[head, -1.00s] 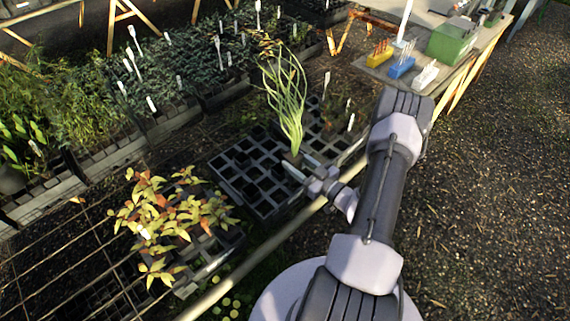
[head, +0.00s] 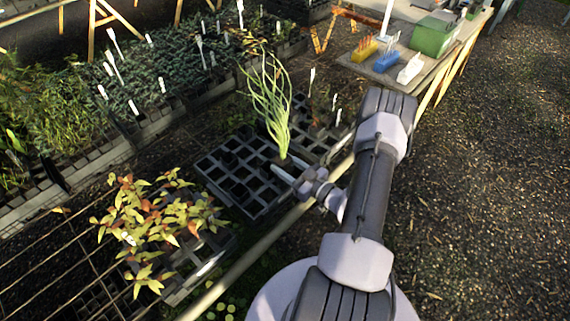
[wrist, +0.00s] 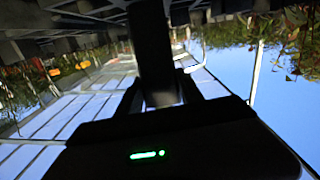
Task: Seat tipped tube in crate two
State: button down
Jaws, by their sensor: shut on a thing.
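My gripper (head: 283,165) is shut on a tube with a tall plant of long, thin green leaves (head: 268,105). In the wrist view the dark tube (wrist: 154,50) stands between the fingers. The gripper comes in from the right, over the right side of a black crate with square cells (head: 225,187). Many of its cells look empty. The tube's lower end is hidden in the head view, so I cannot tell whether it is inside a cell or above one. The plant looks roughly upright, its leaves leaning left.
A crate of yellow-red leafy plants (head: 155,220) is at the front left. Another black crate (head: 305,112) with sparse plants adjoins behind. A pale rail (head: 250,245) runs below my forearm. A bench (head: 385,78) with small coloured racks and a green box (head: 436,37) stands behind.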

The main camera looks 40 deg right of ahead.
aim_at(285, 183)
dwell(0.4)
jog(key=shift+f+b, duration=1.9)
jog(key=shift+f, duration=0.8)
jog(key=c, duration=0.7)
grip_release()
jog(key=s+p, duration=0.1)
jog(key=s, duration=0.4)
jog(key=s+d+p, duration=0.1)
jog(key=s, duration=0.5)
jog(key=s+r+p, duration=0.1)
jog(key=s, duration=0.5)
jog(key=shift+s+d, duration=0.15)
